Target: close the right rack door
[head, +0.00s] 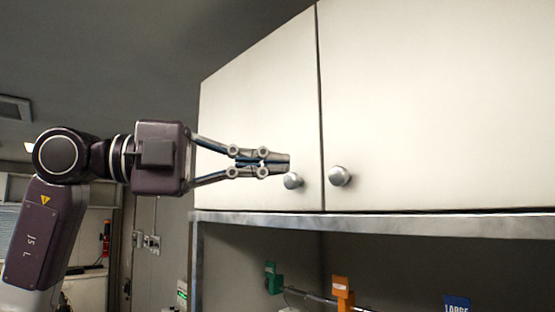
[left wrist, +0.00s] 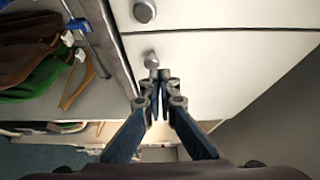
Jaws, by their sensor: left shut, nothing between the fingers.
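The right rack door (head: 440,100) is a cream panel with a round metal knob (head: 340,176) at its lower left corner. It looks shut, nearly flush with the left door (head: 262,110), with a thin dark seam between them. The left door's knob (head: 293,181) is close to my left gripper (head: 286,163). That gripper is shut and empty, in front of the left door, its tips pointing right. In the left wrist view, the shut fingertips (left wrist: 160,75) are just beside the nearer knob (left wrist: 152,58). I cannot tell whether they touch. My right gripper is not in view.
A metal ledge (head: 400,224) runs under the doors. Below it is an open bay with a rail and green (head: 272,278), orange (head: 342,290) and blue (head: 457,304) tags. Brown (left wrist: 30,50) and green garments on hangers show in the left wrist view.

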